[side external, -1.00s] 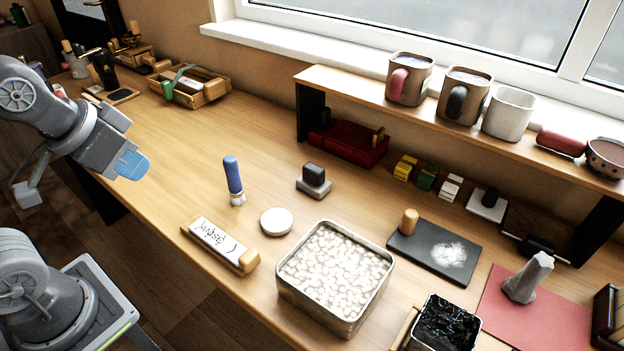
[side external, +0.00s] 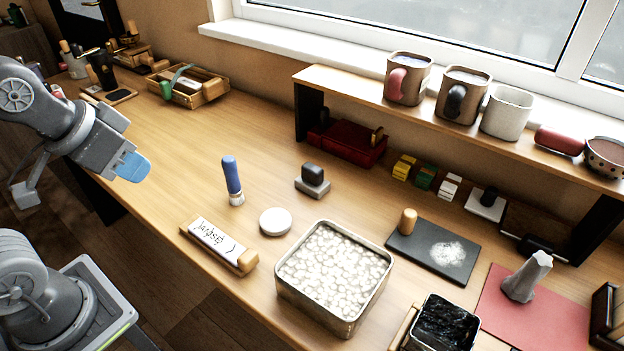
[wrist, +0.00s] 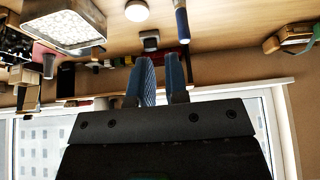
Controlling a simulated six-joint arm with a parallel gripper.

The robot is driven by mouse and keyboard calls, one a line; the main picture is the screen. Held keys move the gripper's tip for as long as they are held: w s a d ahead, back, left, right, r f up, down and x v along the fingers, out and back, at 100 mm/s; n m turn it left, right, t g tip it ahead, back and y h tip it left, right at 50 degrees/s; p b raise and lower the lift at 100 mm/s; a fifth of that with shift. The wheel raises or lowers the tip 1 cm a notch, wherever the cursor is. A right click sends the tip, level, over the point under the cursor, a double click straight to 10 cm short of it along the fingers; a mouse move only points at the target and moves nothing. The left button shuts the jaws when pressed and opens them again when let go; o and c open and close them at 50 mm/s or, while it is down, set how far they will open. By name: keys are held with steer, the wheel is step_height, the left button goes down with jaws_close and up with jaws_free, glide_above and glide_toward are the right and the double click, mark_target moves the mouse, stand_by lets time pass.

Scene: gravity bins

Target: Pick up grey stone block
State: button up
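A grey, faceted, upright stone-like block (side external: 527,279) stands on the red mat (side external: 566,328) at the right of the side view. A second grey piece, a low flat block (side external: 312,188) with a black block (side external: 313,173) on top, sits on the bare desk near the middle. I cannot tell for certain which one is the task's grey stone block. My gripper (side external: 133,166) hangs at the far left, well away from both. In the wrist view my gripper (wrist: 159,64) has two blue fingers apart with nothing held between them.
A blue-handled brush (side external: 232,180), a white disc (side external: 276,221), a wooden-ended label block (side external: 219,246) and a tin of pale pebbles (side external: 334,277) stand around the desk's middle. A raised shelf (side external: 355,86) with mugs runs behind. The desk's left part is largely clear.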

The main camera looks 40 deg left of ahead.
steer(key=o, duration=0.9)
steer(key=shift+c, duration=0.2)
steer(key=w+d+r+n+g, duration=0.1)
steer(key=w+r+n, duration=0.3)
steer(key=w, duration=0.5)
steer(key=n+g, duration=0.5)
steer(key=n, duration=0.8)
glide_above(312, 167)
step_height(312, 167, down, 12)
step_height(312, 167, down, 14)
steer(key=shift+r, duration=0.25)
